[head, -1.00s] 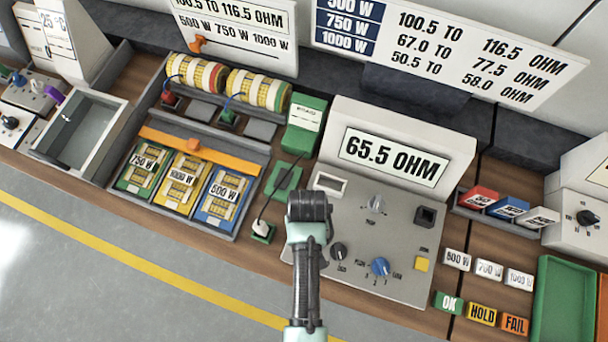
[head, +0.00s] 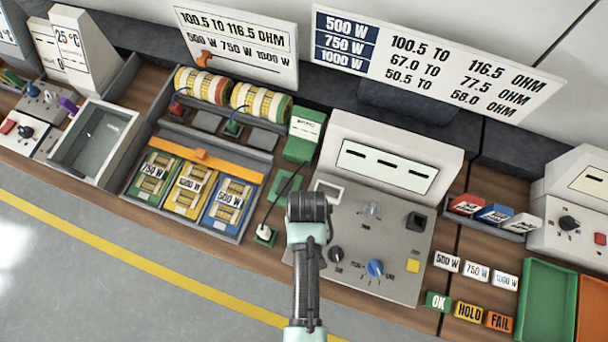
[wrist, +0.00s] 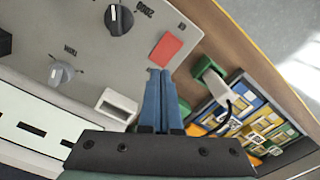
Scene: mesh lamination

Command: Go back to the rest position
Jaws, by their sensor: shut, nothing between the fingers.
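My gripper is hidden behind my own arm in the head view. In the wrist view, my gripper (wrist: 160,75) shows two blue fingers shut together with nothing between them. The fingers are above the front panel of the ohm meter (head: 340,285), close to its red square (wrist: 166,51) and white socket (wrist: 116,104). I cannot tell whether they touch the panel. The meter display (head: 387,167) shows only dashes.
A tray (head: 238,240) of green, yellow and blue mesh cards lies to the left, with rolls (head: 262,101) behind it. A probe with a cable (head: 263,232) stands beside the meter. OK, HOLD and FAIL blocks (head: 468,312) and a green bin (head: 546,300) are at right.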

